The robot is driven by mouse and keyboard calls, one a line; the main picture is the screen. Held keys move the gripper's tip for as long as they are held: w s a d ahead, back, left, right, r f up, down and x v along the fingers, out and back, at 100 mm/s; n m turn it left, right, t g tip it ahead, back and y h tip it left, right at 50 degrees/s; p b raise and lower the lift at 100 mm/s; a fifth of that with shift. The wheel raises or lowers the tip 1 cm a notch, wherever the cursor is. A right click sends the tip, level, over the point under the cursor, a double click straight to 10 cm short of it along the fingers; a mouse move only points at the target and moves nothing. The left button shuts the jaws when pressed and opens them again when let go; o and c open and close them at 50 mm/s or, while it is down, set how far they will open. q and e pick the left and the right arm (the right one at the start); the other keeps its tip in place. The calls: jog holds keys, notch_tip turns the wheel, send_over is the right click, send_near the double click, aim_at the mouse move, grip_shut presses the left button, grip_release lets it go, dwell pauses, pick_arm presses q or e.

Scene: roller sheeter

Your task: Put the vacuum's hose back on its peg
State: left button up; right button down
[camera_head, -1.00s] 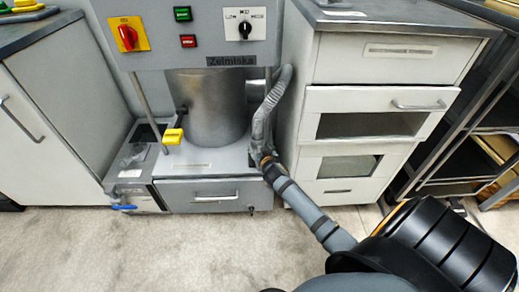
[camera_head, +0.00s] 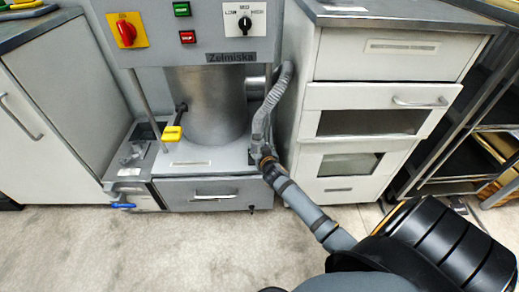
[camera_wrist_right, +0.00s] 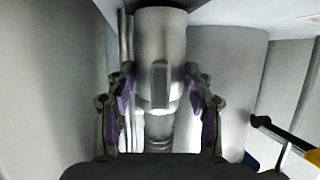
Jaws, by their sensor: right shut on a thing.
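The vacuum is the grey machine with a control panel (camera_head: 205,40) and a metal cylinder (camera_head: 212,110). Its grey ribbed hose (camera_head: 262,118) rises along the cylinder's right side, beside the drawer cabinet. My right gripper (camera_head: 267,161) is at the hose's lower end, just above the machine's base. In the right wrist view, its fingers (camera_wrist_right: 160,90) stand on both sides of the hose (camera_wrist_right: 159,128), shut on it. A smooth grey tube (camera_wrist_right: 160,45) lies beyond the ribbed part. I cannot make out the peg for certain. My left gripper is not in view.
A white drawer cabinet (camera_head: 382,68) stands close on the right of the hose. A yellow handle (camera_head: 172,133) sits on the base left of the cylinder. A blue-handled valve (camera_head: 123,206) is low at left. The floor (camera_head: 150,250) in front is clear.

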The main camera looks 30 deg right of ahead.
jog(key=shift+f, duration=0.2)
dwell(0.4)
jog(key=c, duration=0.6)
grip_release()
jog(key=shift+o, duration=0.8)
jog(key=shift+f, duration=0.1)
jog(key=v, duration=1.2)
